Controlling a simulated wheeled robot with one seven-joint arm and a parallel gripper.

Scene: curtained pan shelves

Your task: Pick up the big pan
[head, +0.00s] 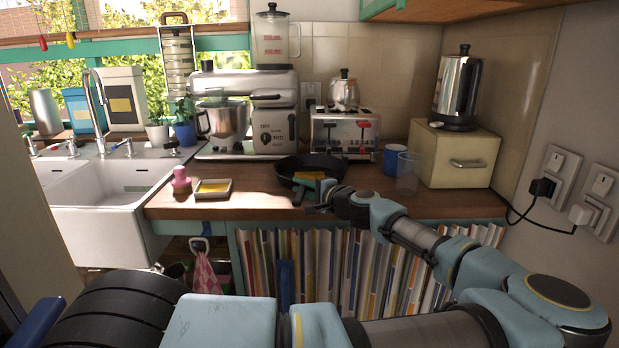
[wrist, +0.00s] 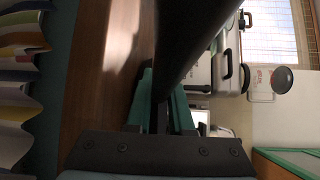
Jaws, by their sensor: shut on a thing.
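In the wrist view the pan (wrist: 195,30) is a large dark shape running up from between my fingers. My gripper (head: 306,193) is at the pan's near side, with teal fingers. In the wrist view my gripper (wrist: 160,100) is shut on the pan's dark handle. My fingers and wrist hide most of the handle. I cannot tell whether the pan touches the counter.
A toaster (head: 345,132) stands behind the pan. A blue cup (head: 394,160) and a clear glass (head: 408,174) are to its right, near a cream bread box (head: 457,156). A small tray (head: 212,188) and a pink-based brush (head: 181,178) are left. Curtained shelves (head: 325,265) lie below.

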